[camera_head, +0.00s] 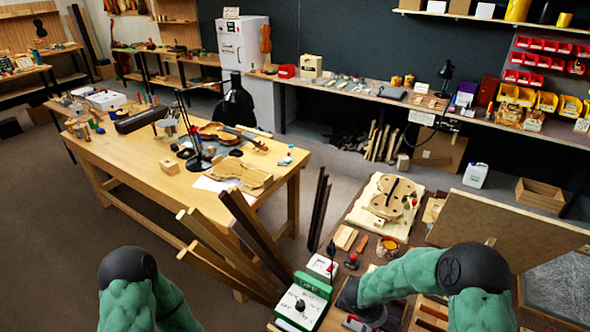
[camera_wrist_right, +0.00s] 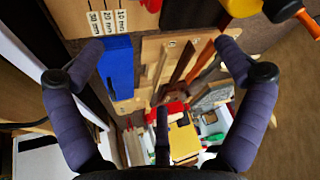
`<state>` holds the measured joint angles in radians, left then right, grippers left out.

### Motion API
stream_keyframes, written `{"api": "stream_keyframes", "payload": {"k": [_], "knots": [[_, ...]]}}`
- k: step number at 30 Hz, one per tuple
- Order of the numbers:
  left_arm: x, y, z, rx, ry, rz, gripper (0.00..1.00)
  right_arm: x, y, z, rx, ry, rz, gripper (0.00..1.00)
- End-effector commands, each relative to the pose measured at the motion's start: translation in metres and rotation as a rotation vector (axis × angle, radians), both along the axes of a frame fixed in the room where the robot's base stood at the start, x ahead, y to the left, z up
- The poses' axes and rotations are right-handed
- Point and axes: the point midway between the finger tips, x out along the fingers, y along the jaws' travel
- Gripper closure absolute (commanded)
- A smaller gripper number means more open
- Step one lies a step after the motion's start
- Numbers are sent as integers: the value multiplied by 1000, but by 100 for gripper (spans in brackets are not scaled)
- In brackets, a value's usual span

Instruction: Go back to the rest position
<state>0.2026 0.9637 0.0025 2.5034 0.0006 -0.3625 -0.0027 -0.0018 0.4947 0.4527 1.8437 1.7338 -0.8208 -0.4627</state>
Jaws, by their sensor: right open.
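My right arm (camera_head: 415,272) is green and comes in at the lower right of the head view, bent to the left over the near bench. Its gripper cannot be made out there. Beyond the fingers are a blue block (camera_wrist_right: 118,68) and wooden boards. My left arm (camera_head: 135,285) shows only its dark joint and green links at the bottom left of the head view. The left gripper is out of view.
A green-and-white control box (camera_head: 303,303) stands close to my right wrist. Long wooden strips (camera_head: 232,252) lean left of it. A violin body on a pale board (camera_head: 389,203) and a tilted brown panel (camera_head: 505,235) lie beyond the right arm. A workbench (camera_head: 150,177) stands further left.

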Motion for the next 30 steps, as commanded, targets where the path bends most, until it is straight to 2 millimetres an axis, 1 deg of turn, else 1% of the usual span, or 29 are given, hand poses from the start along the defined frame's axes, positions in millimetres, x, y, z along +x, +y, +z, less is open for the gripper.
{"api": "stream_keyframes", "payload": {"k": [4,7,11,14,17,21,24,30], "knots": [[0,0,0,0,0,0,60,-1,3,-23,2,-9,170,0],[0,0,0,0,0,0,60,-4,12,-40,24,-13,307,0],[0,0,0,0,0,0,60,-15,30,-62,75,-7,485,0],[0,0,0,0,0,0,60,-30,49,-77,134,7,620,0],[0,0,0,0,0,0,60,-51,71,-92,205,28,756,0],[0,0,0,0,0,0,60,-89,102,-107,323,64,937,0],[0,0,0,0,0,0,60,-117,121,-112,402,91,1045,0],[0,0,0,0,0,0,60,-168,150,-115,539,139,1211,0]]}}
